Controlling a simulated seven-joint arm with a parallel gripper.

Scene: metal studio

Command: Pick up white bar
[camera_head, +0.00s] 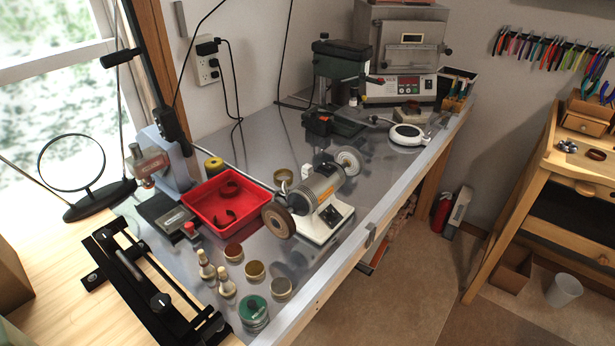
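A small white upright piece (306,171) shows just behind the bench grinder (318,197), partly hidden by it. It may be the white bar, but it is too small to tell whether it is a separate thing or part of the grinder. No other white bar stands out on the metal bench top (262,150). My gripper is not in this view, so its place relative to the bar cannot be seen.
A red tray (212,220) with dark pieces sits left of the grinder. Small bottles (207,265) and round tins (255,270) stand in front. A drill press (336,70), a kiln (403,60) and a white round lamp (407,135) stand farther back. A black-framed device (158,285) lies front left.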

